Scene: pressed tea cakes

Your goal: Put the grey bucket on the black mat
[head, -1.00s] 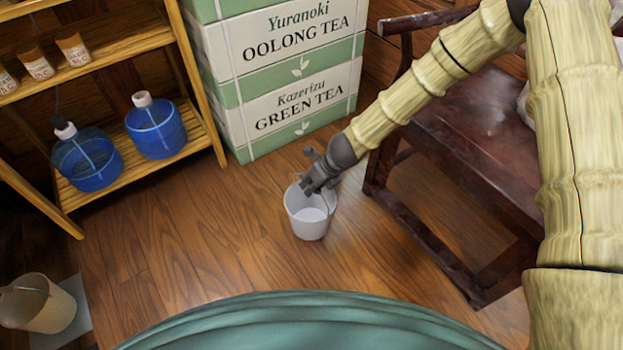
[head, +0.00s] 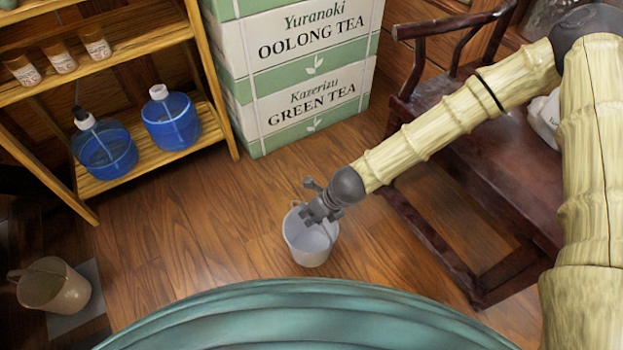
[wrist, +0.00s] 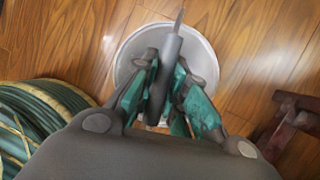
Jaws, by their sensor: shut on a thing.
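The light grey bucket (head: 311,250) is at the middle of the head view, upright, its open mouth facing up. My gripper (head: 311,222) is shut on its handle at the bucket's rim. In the wrist view, the gripper's fingers (wrist: 165,85) close around a grey bar that crosses the bucket's mouth (wrist: 131,62). The fingers hide part of the bucket. I cannot tell how far its base is from the floor. I cannot make out a black mat in either view; the far left of the head view is dark.
A wooden shelf (head: 160,165) holds blue bottles and small jars. Tea boxes (head: 305,75) stand behind, and a dark wooden chair (head: 470,190) is at right. The floor between is clear.

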